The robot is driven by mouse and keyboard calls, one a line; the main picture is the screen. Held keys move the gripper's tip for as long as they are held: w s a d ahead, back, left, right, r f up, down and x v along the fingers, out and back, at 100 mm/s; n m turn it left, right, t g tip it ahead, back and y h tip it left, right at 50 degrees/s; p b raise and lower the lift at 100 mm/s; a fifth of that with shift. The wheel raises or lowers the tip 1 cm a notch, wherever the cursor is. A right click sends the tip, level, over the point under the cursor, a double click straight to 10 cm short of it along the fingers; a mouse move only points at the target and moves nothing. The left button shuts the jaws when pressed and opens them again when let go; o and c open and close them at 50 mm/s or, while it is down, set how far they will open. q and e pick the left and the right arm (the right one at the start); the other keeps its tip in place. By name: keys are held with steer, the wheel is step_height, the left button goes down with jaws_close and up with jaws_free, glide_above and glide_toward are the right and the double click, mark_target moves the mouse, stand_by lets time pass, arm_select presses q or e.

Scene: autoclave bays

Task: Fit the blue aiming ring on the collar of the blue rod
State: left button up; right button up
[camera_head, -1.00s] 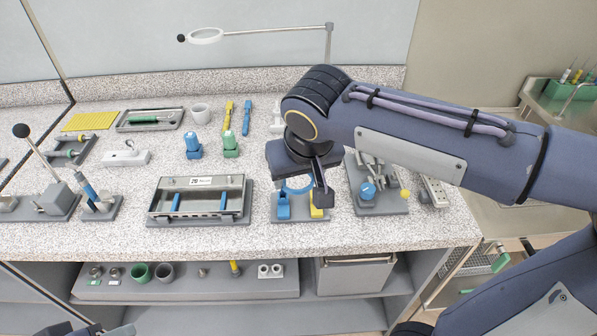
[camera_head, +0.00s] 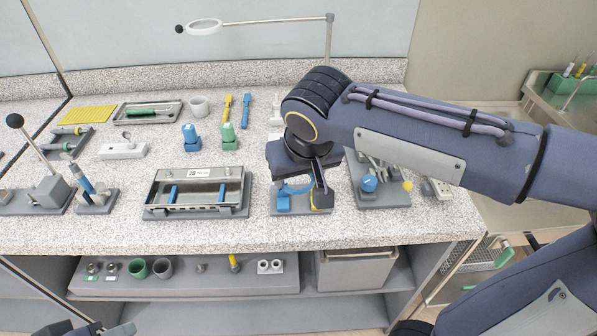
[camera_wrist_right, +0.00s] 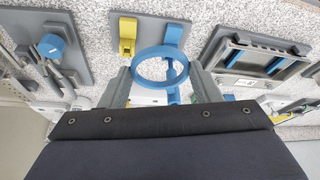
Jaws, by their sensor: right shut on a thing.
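My right gripper (camera_head: 301,194) is shut on the blue aiming ring (camera_head: 297,188) above a grey stand. The right wrist view shows the ring (camera_wrist_right: 137,68) as an open hoop between the two fingers (camera_wrist_right: 160,82). A rod with a blue section (camera_head: 87,183) leans in a grey stand (camera_head: 98,203) at the left of the bench, well apart from the ring. I cannot make out its collar, nor be sure that it is the blue rod meant. Another blue piece (camera_head: 246,111) lies at the back. Part of my left arm shows at the bottom left edge; its jaws are unclear.
Under the ring, the grey stand (camera_head: 276,212) bears a blue block (camera_head: 283,203) and a yellow one. A metal tray (camera_head: 197,205) stands between this stand and the leaning rod. A black-knobbed lever (camera_head: 15,121) rises at far left. Speckled bench (camera_head: 110,232) is clear along the front.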

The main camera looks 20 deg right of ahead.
steer(key=shift+f, duration=0.2)
steer(key=o, duration=1)
steer(key=v, duration=0.8)
steer(key=shift+p, duration=0.3)
